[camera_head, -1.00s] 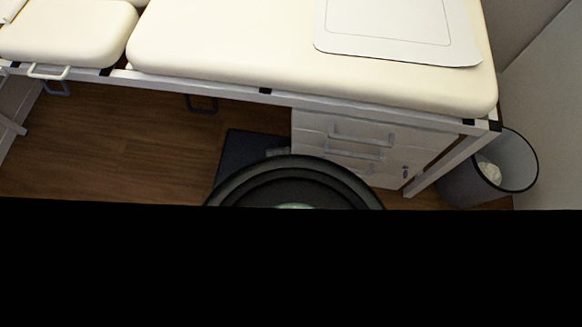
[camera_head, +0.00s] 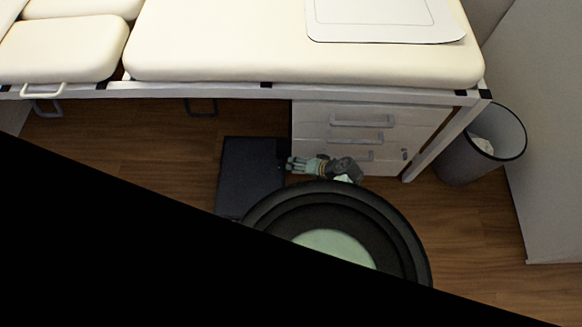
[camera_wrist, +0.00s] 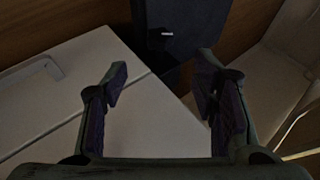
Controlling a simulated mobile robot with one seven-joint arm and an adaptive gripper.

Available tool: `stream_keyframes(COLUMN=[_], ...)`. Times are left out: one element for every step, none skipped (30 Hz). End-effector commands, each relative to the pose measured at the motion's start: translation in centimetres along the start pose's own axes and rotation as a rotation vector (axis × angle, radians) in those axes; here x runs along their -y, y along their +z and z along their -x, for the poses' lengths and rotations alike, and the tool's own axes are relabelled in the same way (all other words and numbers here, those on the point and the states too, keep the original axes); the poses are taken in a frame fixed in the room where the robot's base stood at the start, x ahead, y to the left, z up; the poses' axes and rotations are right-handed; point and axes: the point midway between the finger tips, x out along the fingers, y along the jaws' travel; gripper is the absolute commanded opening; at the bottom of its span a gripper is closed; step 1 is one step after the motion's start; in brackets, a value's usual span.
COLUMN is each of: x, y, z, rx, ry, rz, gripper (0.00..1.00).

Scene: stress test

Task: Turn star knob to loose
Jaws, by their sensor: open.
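I cannot make out a star knob in either current view. My gripper (camera_head: 294,164) is low in front of the white drawer cabinet, beside the right edge of a dark flat-sided object (camera_head: 248,178). In the wrist view my gripper (camera_wrist: 162,78) has its two fingers wide apart with nothing between them. Beyond the fingertips is a dark upright shape (camera_wrist: 195,25) with a small pale piece (camera_wrist: 167,34) on it. I cannot tell what that piece is.
The padded couch (camera_head: 220,45) on a white frame spans the top of the head view. The drawer cabinet (camera_head: 420,122) stands under it. A waste bin (camera_head: 465,160) is at the right by the wall. Wooden floor (camera_head: 160,165) is open at the left. Black covers the lower left.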

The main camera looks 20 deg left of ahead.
Motion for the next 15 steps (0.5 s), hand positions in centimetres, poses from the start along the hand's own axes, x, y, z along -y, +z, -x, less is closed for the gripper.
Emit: stream_keyframes(x=[0.1,0.1,0.1,0.2,0.2,0.2,0.2,0.1,0.1,0.1,0.1,0.1,0.1,0.1,0.1], y=[-0.1,-0.1,-0.1,-0.1,-0.1,0.0,0.0,0.0,-0.1,0.0,0.0,0.0,-0.1,0.0,0.0], z=[-0.2,-0.4,-0.8,-1.2,-1.7,-2.4,-2.9,-3.5,-4.3,-4.9,-5.5,-6.3,-6.8,-7.4,-8.0], rx=[-0.001,-0.001,0.0,0.0,0.0,0.003,0.002,0.002,0.001,0.002,0.002,0.002,0.001,0.003,0.002], ry=[-0.004,-0.006,-0.007,-0.007,-0.006,-0.007,-0.006,-0.006,-0.006,-0.006,-0.005,-0.005,-0.005,-0.005,-0.004], rz=[0.002,0.003,0.004,0.004,0.004,0.004,0.004,0.003,0.003,0.003,0.003,0.003,0.003,0.002,0.002], gripper=[0.54,0.54,0.54,0.54,0.54,0.54,0.54,0.54,0.54,0.54,0.54,0.54,0.54,0.54,0.54])
